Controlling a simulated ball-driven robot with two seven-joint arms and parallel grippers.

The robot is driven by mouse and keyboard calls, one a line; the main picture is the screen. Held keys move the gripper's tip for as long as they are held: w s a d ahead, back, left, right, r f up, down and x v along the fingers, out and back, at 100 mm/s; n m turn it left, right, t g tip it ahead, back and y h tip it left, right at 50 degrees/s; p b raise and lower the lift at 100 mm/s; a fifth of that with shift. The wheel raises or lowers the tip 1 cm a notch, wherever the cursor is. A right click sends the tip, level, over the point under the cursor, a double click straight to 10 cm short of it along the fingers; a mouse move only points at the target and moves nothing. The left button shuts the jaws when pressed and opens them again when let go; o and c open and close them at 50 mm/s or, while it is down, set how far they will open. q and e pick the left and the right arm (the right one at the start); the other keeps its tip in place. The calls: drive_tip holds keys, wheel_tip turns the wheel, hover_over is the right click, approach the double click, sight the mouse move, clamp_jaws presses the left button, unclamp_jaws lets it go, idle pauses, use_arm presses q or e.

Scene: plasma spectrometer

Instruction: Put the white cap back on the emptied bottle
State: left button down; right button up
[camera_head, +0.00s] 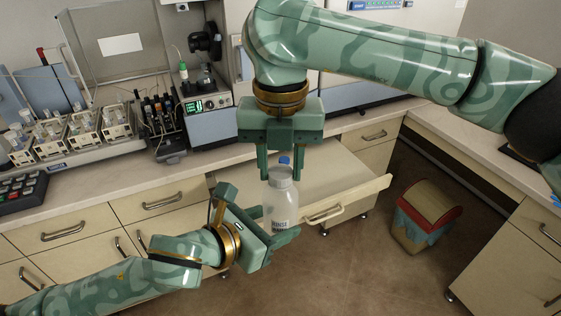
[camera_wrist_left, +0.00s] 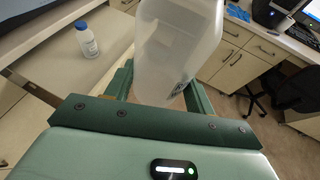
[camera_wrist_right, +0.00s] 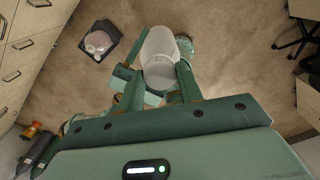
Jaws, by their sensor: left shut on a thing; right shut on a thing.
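The bottle (camera_head: 281,208), pale and translucent with a printed label, stands roughly upright in my left gripper (camera_head: 274,223), which is shut on it. The left wrist view also shows the bottle (camera_wrist_left: 178,50) between the fingers. The white cap (camera_head: 280,172) is at the bottle's top, between the fingertips of my right gripper (camera_head: 281,172), which is shut on it from above. In the right wrist view the round cap (camera_wrist_right: 160,75) lines up with the bottle (camera_wrist_right: 158,43). I cannot tell whether the cap is seated or only touching the mouth.
A small white bottle with a blue cap (camera_wrist_left: 87,40) stands on the pulled-out drawer top (camera_head: 345,182) behind. A bin (camera_head: 425,215) with a red rim stands on the floor at right. Instruments (camera_head: 208,112) and vial racks (camera_head: 80,130) fill the back counter.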

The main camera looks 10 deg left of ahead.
drive_tip(key=m, duration=0.5)
drive_tip(key=shift+d+m, duration=0.1)
drive_tip(key=shift+m, duration=0.2)
drive_tip(key=m, duration=0.3)
drive_tip(key=shift+m, duration=0.4)
drive_tip(key=m, duration=0.8)
drive_tip(key=shift+m, duration=0.4)
drive_tip(key=o, duration=1.1)
drive_tip(key=shift+r, duration=2.25)
